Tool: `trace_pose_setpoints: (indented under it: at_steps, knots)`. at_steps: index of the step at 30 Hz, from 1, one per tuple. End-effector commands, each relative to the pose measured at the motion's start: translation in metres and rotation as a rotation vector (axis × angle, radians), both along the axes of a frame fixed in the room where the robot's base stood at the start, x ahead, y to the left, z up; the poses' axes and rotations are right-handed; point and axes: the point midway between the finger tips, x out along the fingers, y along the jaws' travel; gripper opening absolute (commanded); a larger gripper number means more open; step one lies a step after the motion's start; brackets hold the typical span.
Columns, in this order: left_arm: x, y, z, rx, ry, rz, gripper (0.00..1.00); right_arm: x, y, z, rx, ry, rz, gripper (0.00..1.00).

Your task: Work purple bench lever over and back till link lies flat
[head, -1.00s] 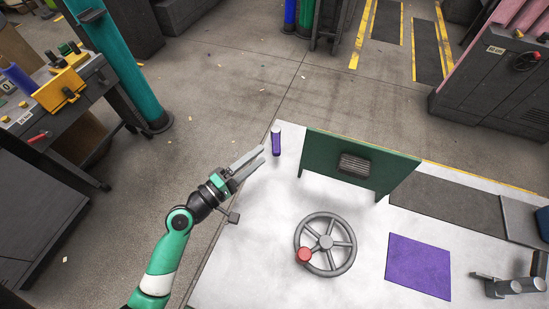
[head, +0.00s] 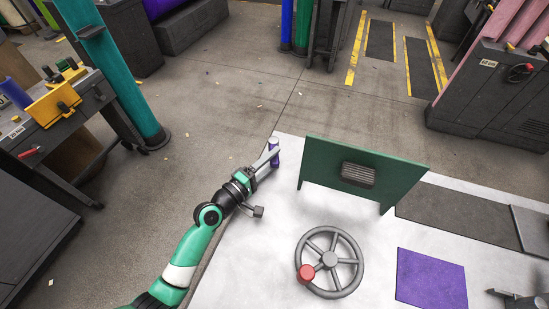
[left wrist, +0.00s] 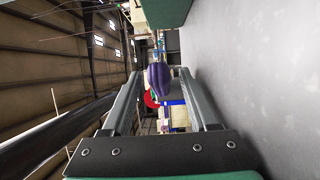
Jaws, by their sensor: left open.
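The purple lever (head: 274,146) stands at the far left corner of the white bench (head: 238,262). My left gripper (head: 271,156) is at the lever, its fingers open. In the left wrist view the purple lever (left wrist: 158,78) shows between the two finger tips of the left gripper (left wrist: 160,74), with a gap to the fingers on either side as seen from there. I cannot tell whether either finger touches it. The link cannot be made out.
A green upright panel (head: 362,172) stands just right of the lever. A grey handwheel (head: 330,258) with a red knob is nearer on the bench. A purple square (head: 431,279) lies to the right. Open floor lies beyond the bench.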

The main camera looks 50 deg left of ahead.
Motion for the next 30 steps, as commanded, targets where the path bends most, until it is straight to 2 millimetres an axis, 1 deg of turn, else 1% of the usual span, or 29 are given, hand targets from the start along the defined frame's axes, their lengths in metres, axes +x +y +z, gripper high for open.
trace_pose_setpoints:
  at_steps: [1,3,11,15,21,30]
  knots:
    - [0.0055,-0.0003,-0.0006,0.000,0.000,-0.002,0.60,0.0001,0.0000,-0.0016,0.000,0.000,0.000,0.91]
    - [0.0097,-0.0002,0.0001,0.000,-0.001,-0.002,0.60,0.0000,0.0000,-0.0018,0.000,0.000,0.000,0.91]
    - [0.0111,0.0002,0.0001,0.000,0.000,-0.001,0.60,0.0001,0.0000,-0.0016,0.000,0.000,0.000,0.91]
    - [0.0110,0.0002,0.0001,0.000,0.000,-0.001,0.35,0.0000,0.0000,-0.0015,0.000,0.000,0.000,0.91]
    - [0.0109,0.0003,0.0001,0.000,0.000,-0.001,0.00,0.0001,0.0000,-0.0016,0.000,0.000,0.000,0.91]
    - [0.0108,0.0003,0.0002,0.000,0.000,0.000,0.00,0.0000,0.0000,-0.0015,0.000,0.000,0.000,0.91]
